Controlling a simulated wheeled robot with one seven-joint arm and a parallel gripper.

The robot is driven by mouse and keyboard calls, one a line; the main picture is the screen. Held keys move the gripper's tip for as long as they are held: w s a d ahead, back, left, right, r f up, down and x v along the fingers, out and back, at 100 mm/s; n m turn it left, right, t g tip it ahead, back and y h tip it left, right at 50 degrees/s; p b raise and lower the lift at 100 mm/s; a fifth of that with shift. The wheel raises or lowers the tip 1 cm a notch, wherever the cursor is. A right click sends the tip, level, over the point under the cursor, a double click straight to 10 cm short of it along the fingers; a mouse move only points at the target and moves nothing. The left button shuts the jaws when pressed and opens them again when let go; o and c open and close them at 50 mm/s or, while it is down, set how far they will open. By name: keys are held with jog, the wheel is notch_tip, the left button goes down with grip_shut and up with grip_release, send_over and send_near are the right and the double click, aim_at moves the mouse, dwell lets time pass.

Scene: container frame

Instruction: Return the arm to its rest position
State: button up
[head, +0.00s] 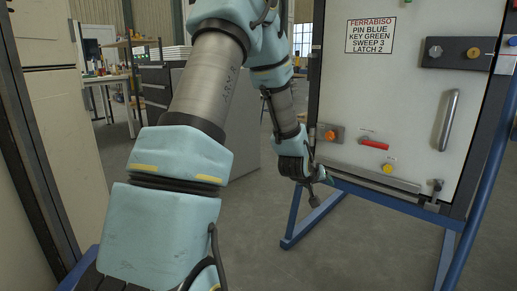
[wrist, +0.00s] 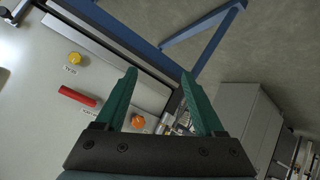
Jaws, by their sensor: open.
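My arm reaches out from the left foreground in the head view, bent at the elbow. My gripper (head: 313,188) hangs low at its end, just left of the container panel. In the wrist view my gripper (wrist: 158,100) shows two green fingers spread apart with nothing between them. The white container panel (head: 380,90) stands on a blue frame (head: 340,205). The panel carries an orange knob (head: 330,135), a red handle (head: 374,144) and a yellow knob (head: 387,168). In the wrist view the orange knob (wrist: 137,121) appears beside the left finger; contact cannot be told.
A sign (head: 370,37) and a vertical grey handle (head: 447,120) are on the panel. A grey cabinet (head: 240,130) stands behind my arm. A workbench (head: 105,80) is at the back left. The floor (head: 290,265) in front of the frame is clear.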

jog(key=s+a+r+g+y, duration=0.2)
jog(key=s+a+g+y, duration=0.1)
jog(key=s+a, duration=0.85)
jog(key=s+a+r+g+y, duration=0.25)
jog(key=s+a, duration=0.55)
jog(key=a, duration=0.7)
notch_tip(320, 180, up, 31)
jog(key=g+p, duration=0.1)
jog(key=p, duration=3)
jog(key=shift+s+r+p, duration=0.15)
jog(key=shift+s+p, duration=0.2)
